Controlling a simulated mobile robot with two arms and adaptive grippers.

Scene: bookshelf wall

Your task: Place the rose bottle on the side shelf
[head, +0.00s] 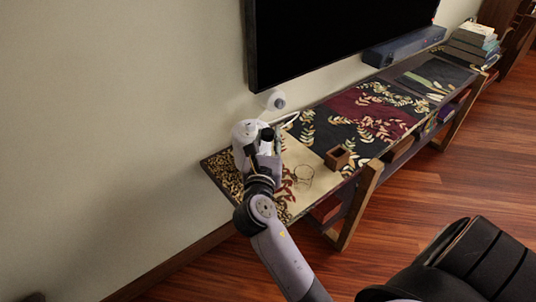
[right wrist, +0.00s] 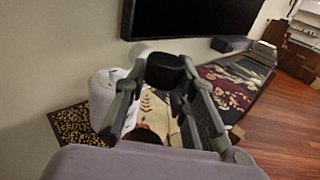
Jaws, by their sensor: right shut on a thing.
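My right gripper (head: 266,146) is low over the near end of the long patterned shelf (head: 295,155) under the television. In the right wrist view, its two fingers (right wrist: 165,85) close on a thing with a round black top (right wrist: 164,70), which I take to be the rose bottle's cap. The bottle's body is hard to make out between the fingers. In the head view the gripper largely hides the bottle, and I cannot tell whether its base touches the shelf. My left gripper is not in view.
A white rounded vessel (head: 242,133), also in the wrist view (right wrist: 102,95), stands close beside the gripper. A clear glass (head: 303,174) and a small brown open box (head: 337,157) stand to the right. The television (head: 335,38) hangs above. Books (head: 472,42) are stacked at the far end.

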